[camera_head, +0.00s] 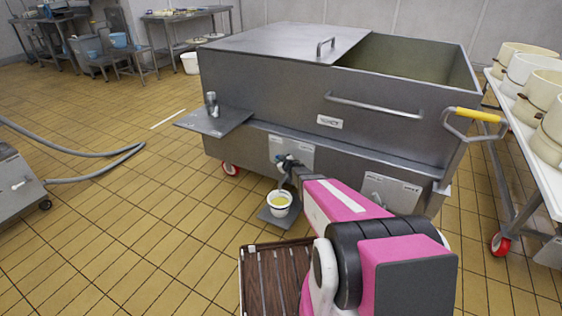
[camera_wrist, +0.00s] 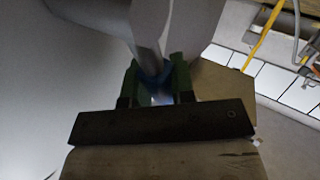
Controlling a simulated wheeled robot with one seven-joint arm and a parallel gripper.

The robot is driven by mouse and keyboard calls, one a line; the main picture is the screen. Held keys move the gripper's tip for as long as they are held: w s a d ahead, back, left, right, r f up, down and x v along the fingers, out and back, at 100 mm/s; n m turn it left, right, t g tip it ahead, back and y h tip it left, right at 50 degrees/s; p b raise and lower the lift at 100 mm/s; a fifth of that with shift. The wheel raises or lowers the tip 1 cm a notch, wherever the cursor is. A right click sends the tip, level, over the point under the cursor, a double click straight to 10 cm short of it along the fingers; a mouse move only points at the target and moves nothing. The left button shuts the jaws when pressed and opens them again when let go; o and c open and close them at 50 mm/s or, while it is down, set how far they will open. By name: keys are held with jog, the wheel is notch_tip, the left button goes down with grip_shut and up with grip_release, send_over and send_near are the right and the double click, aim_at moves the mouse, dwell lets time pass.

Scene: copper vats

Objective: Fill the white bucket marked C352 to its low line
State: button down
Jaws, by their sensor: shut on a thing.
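A small white bucket (camera_head: 278,211) stands upright on a low grey plate (camera_head: 268,218) at the foot of a large steel vat (camera_head: 262,88). Yellow liquid shows inside it; I cannot read its mark or its lines. My gripper (camera_head: 285,162) is at the vat's lower front, above the bucket. In the wrist view, the green fingers of my gripper (camera_wrist: 160,82) are shut on a blue tap handle (camera_wrist: 154,72). The spout and any stream below it are not clear in either view.
A slatted brown rack (camera_head: 265,283) lies on the floor in front. A white table (camera_head: 520,130) with cream buckets stands at right. A grey machine (camera_head: 18,192) with a hose (camera_head: 90,172) is at left. The tiled floor between is mostly clear.

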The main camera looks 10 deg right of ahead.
jog(key=c, duration=1)
grip_release()
jog(key=shift+a, duration=0.1)
jog(key=v, duration=1)
jog(key=shift+s, duration=0.4)
